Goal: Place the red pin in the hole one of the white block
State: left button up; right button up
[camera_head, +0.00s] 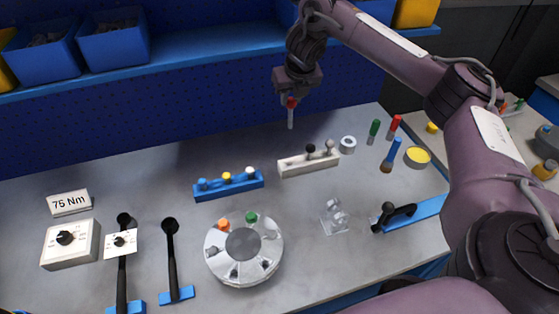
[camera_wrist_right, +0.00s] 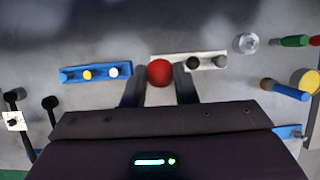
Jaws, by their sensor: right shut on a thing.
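My right gripper (camera_head: 291,92) is shut on the red pin (camera_head: 291,103), holding it by its red head with the pale shaft hanging down, nearly upright, above the table. The white block (camera_head: 291,168) lies below it and carries a black pin (camera_head: 311,149) and a grey pin (camera_head: 329,146) towards its right end. The pin's tip appears apart from the block. In the right wrist view the red head (camera_wrist_right: 159,72) sits between the two fingers and overlaps the left end of the white block (camera_wrist_right: 207,54), hiding any hole there. My left gripper is out of view.
A blue block (camera_head: 229,188) with several pins lies left of the white block. A round flanged shell (camera_head: 266,270) stands in front. A metal ring (camera_head: 348,144), loose green, red and blue pins (camera_head: 391,153) and a yellow-topped tin (camera_head: 418,156) are at right. A blue shelf (camera_head: 215,47) runs behind.

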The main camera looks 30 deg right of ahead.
aim_at(291, 125)
jog(key=shift+a+r+p, duration=0.2)
jog(key=shift+r+p, duration=0.4)
jog(key=shift+p, duration=0.45)
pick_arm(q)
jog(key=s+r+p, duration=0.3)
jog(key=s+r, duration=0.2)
pick_arm(e)
jog(key=shift+s+d, duration=0.15)
jog(key=shift+s, duration=0.5)
notch_tip(291, 125, down, 9)
jog(key=b, duration=0.5)
jog(key=shift+w+b, duration=0.15)
jog(key=shift+b, duration=0.25)
pick_arm(q)
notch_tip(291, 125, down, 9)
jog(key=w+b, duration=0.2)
jog(key=b, duration=0.1)
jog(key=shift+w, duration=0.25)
pick_arm(e)
notch_tip(291, 125, down, 11)
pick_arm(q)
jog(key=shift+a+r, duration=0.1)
